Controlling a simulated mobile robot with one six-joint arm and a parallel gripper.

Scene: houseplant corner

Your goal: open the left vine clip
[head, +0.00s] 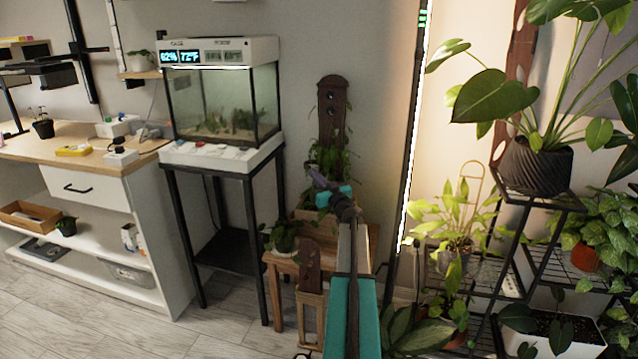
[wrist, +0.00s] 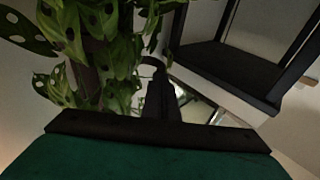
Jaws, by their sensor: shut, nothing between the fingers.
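A dark wooden plank (head: 333,110) with round holes stands upright against the wall, with a leafy vine (head: 332,160) around its lower part. My gripper (head: 315,174) reaches in front of the vine, low on the plank. In the wrist view the shut, empty gripper (wrist: 158,85) is beside the holed vine leaves (wrist: 110,60), which lie to its left. A thin dark curved piece (wrist: 152,62) shows at the gripper's tip; I cannot tell whether it is part of a clip. I cannot make out the left vine clip in either view.
A terrarium (head: 225,105) on a black stand (head: 183,235) is left of the plank. A wooden stool (head: 285,265) with a small potted plant (head: 284,237) stands below. A plant rack (head: 550,203) fills the right. Bare floor (head: 100,335) lies at the front left.

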